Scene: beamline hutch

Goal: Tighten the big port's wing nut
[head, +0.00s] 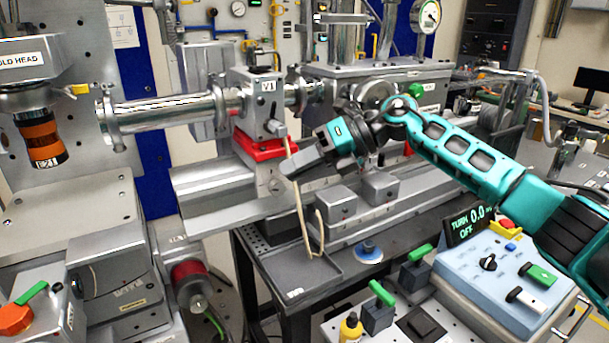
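A round metal port (374,88) faces out from the front of the steel vacuum chamber (345,70). My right wrist and forearm cover its lower part. I cannot make out a wing nut on it; it is hidden or too small to tell. My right gripper (292,166) comes in from the right and points left, in front of the chamber and left of the port. Its grey fingers show edge-on as one block, so any gap between them is not clear. No held thing is visible. My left gripper is not in view.
A valve marked V1 (258,105) stands on a red mount (262,148) beside the gripper. A beige cord (298,200) hangs close by into a dark tray (300,275). A blue control box (490,275) with a "TURN 0.0 OFF" display (470,222) stands lower right.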

